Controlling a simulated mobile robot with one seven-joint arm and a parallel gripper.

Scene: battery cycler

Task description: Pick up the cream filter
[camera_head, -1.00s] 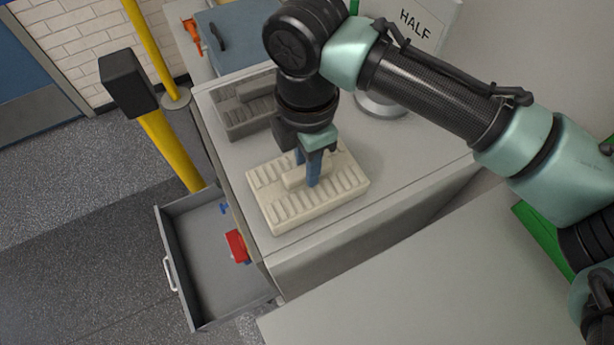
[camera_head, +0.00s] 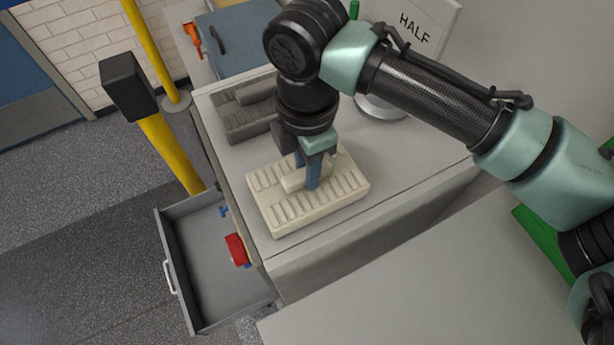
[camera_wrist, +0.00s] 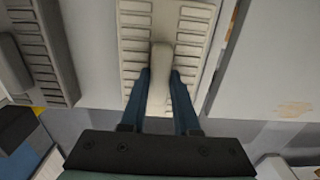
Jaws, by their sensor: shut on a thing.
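The cream filter (camera_head: 264,212) is a ribbed block with a raised bar along its middle. It lies on the grey cabinet top in the head view and also shows in the wrist view (camera_wrist: 135,48). My gripper (camera_head: 310,186) points down over it, with blue fingers on either side of the raised bar. In the wrist view my gripper (camera_wrist: 160,80) is shut on that bar. The fingers hide part of the bar. I cannot tell any gap between the filter and the cabinet top.
A grey filter (camera_head: 246,127) of similar shape lies behind the cream one. An open drawer (camera_head: 196,262) with a red piece (camera_head: 236,250) juts out at the front left. A HALF sign (camera_head: 413,28) on a round base stands at the back. A yellow post (camera_head: 168,150) stands left.

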